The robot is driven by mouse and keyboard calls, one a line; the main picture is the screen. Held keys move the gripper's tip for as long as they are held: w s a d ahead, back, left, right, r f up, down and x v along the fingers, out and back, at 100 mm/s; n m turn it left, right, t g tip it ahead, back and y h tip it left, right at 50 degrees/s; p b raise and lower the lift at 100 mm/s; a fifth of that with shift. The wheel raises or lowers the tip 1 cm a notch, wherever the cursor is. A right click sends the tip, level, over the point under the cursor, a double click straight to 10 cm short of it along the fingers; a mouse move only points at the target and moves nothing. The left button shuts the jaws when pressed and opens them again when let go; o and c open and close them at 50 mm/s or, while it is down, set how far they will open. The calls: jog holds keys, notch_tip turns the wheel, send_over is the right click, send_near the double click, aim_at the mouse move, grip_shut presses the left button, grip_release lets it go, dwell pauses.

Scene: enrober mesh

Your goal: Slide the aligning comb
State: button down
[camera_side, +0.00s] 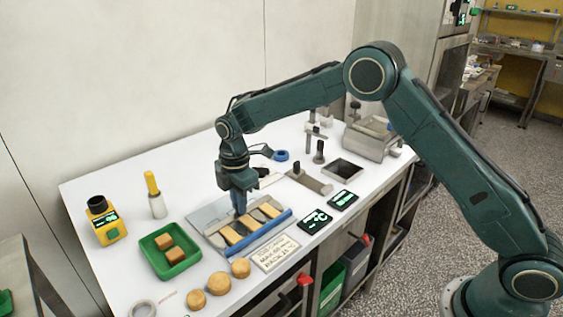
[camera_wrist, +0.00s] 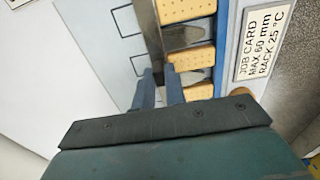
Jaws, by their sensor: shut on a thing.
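My gripper (camera_side: 240,212) points down over the mesh plate and is shut on a narrow grey metal strip, apparently the aligning comb. In the wrist view the comb (camera_wrist: 151,38) runs up from between my fingertips (camera_wrist: 160,82), along the left ends of the biscuit bars. The fingers hide its near part. Several yellow dotted bars (camera_wrist: 187,57) lie in a row to the right of the comb; the row also shows in the side view (camera_side: 230,236). A blue rail (camera_side: 262,243) runs along the row's front side.
A job card (camera_side: 275,253) and round biscuits (camera_side: 219,283) lie in front. A green tray (camera_side: 170,251) with brown blocks stands left. Black display units (camera_side: 315,221) lie to the right. A square opening (camera_side: 346,170) and metal fixtures (camera_side: 310,183) are behind them.

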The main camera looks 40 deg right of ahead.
jog(key=shift+w, duration=0.1)
jog(key=shift+w, duration=3.35)
jog(key=shift+w+r, duration=0.15)
jog(key=shift+w, duration=0.4)
jog(key=c, duration=1.6)
grip_release()
jog(key=shift+w, duration=0.1)
jog(key=shift+o, duration=0.8)
